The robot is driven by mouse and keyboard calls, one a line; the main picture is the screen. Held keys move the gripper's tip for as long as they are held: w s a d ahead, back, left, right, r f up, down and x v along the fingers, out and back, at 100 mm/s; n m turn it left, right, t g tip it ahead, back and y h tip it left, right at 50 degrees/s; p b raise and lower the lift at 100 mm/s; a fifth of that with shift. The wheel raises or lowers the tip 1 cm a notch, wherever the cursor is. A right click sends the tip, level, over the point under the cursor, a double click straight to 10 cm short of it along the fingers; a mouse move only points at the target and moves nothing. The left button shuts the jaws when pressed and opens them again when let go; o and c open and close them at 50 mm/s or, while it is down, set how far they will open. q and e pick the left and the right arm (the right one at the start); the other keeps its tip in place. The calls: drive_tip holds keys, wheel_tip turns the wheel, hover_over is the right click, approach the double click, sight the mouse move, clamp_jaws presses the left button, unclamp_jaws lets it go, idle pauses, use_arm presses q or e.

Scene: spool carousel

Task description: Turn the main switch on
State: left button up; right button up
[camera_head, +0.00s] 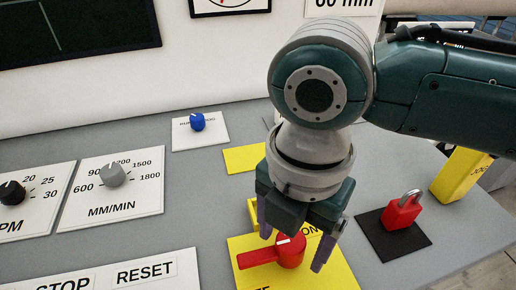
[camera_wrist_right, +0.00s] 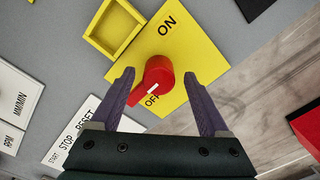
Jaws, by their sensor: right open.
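The main switch is a red rotary handle (camera_head: 290,251) on a yellow plate (camera_head: 340,272) on the grey panel. In the right wrist view the red handle (camera_wrist_right: 158,74) sits between the words ON and OFF, and its white mark lies beside OFF. My right gripper (camera_head: 293,246) is above the switch with its fingers apart. In the right wrist view the purple fingertips of my right gripper (camera_wrist_right: 156,80) appear on either side of the handle, with gaps on both sides. Part of the plate is hidden behind the gripper in the head view. My left gripper is not in view.
A red padlock (camera_head: 402,212) lies on a black square (camera_head: 420,238) to the right. A raised yellow frame (camera_wrist_right: 95,40) adjoins the plate. A blue knob (camera_head: 197,121), a grey knob (camera_head: 114,174) and a black knob (camera_head: 12,193) stand on white labels to the left.

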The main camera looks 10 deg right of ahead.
drive_tip(key=shift+f, duration=0.5)
drive_tip(key=shift+c, duration=0.3)
clamp_jaws()
